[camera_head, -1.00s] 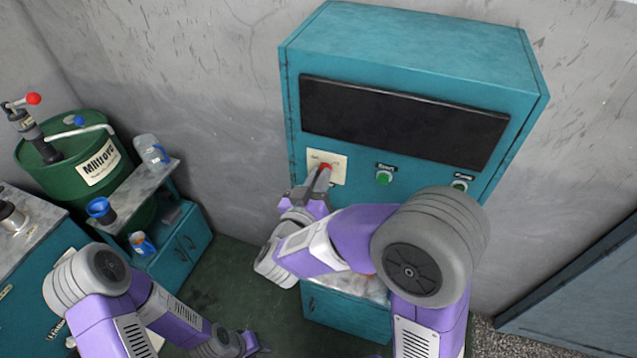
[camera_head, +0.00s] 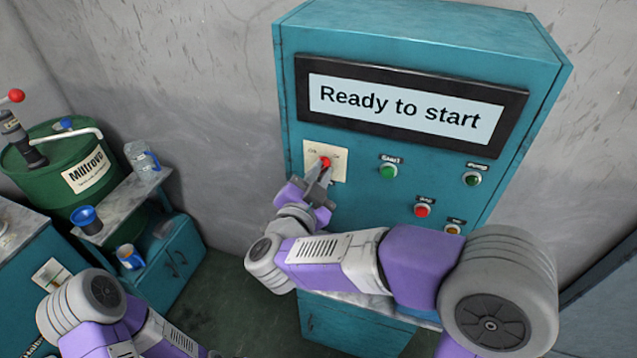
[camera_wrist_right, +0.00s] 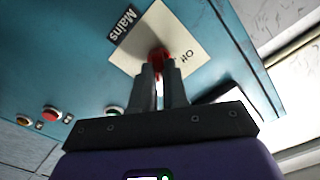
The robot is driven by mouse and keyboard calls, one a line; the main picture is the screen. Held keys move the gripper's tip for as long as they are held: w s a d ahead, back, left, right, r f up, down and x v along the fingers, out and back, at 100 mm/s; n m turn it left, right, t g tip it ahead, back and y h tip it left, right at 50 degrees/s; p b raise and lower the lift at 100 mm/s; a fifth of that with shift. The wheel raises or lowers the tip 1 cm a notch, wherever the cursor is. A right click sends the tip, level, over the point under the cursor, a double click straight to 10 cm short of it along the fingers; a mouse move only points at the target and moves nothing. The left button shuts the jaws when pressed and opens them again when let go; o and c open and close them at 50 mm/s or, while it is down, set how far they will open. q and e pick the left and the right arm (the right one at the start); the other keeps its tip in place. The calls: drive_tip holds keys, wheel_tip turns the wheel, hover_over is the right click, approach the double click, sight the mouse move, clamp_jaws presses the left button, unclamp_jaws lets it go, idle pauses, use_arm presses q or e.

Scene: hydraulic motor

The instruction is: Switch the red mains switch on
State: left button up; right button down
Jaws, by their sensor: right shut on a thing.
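The red mains switch (camera_head: 325,162) sits on a cream plate (camera_head: 339,172) at the left of the teal cabinet's front. The cabinet's display (camera_head: 402,108) is lit and reads "Ready to start". My left gripper is out of view.
Green buttons (camera_head: 389,171) and (camera_head: 472,179), a red button (camera_head: 422,210) and a yellowish one (camera_head: 453,229) lie right of the switch. A green drum (camera_head: 45,190), a blue funnel (camera_head: 86,216) and a jug (camera_head: 140,158) stand at the left.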

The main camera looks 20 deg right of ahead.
drive_tip(key=shift+f+m+b, duration=0.1)
drive_tip(key=shift+m+b, duration=0.7)
drive_tip(key=shift+m, duration=0.2)
drive_tip(key=c, duration=1.1)
unclamp_jaws()
drive_tip(key=shift+c, duration=0.2)
drive_tip(key=shift+s, duration=0.1)
drive_tip(key=v, duration=0.7)
drive_tip(key=shift+s+a, duration=0.15)
drive_tip(key=shift+s, duration=0.05)
